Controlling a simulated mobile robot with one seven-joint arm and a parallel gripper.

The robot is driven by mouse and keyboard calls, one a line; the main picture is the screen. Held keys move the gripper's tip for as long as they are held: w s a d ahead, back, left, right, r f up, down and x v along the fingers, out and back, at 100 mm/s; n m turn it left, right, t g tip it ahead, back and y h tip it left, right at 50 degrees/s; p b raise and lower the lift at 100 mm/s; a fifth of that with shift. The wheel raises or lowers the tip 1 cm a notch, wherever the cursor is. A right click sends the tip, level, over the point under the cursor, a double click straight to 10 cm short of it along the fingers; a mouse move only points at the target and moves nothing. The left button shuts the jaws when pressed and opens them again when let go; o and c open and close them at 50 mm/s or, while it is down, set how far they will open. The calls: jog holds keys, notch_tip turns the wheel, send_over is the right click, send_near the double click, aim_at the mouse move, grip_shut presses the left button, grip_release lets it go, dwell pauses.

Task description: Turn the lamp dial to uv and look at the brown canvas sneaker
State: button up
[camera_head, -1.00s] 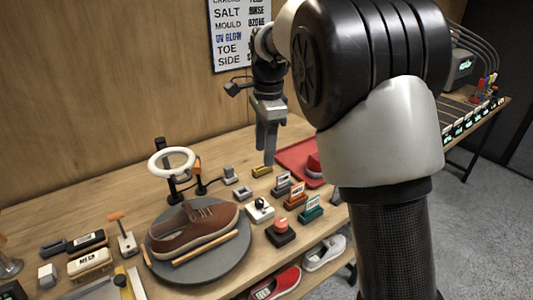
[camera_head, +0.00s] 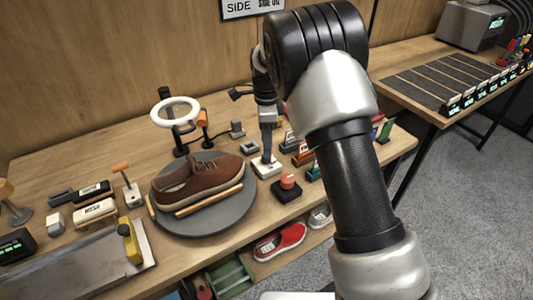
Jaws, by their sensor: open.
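The brown canvas sneaker (camera_head: 208,182) lies on a round grey turntable (camera_head: 238,208), with wooden bars beside it. A white ring lamp (camera_head: 176,111) on a dark stand is behind the sneaker. A small white box (camera_head: 262,172) to the right of the turntable appears to be the lamp dial. My gripper (camera_head: 267,151) points down right over this box, its fingertips at or just above the top. The fingers hide the knob and its setting. The gripper is open, though the gap between the fingers is hard to see. I cannot tell whether it touches the dial.
A red button (camera_head: 287,181) on a dark base is close in front of the white box. Small labelled blocks stand to its right, partly behind my arm. A red shoe (camera_head: 280,240) sits on the lower shelf.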

jog(key=shift+f, duration=2.25)
jog(key=c, duration=1)
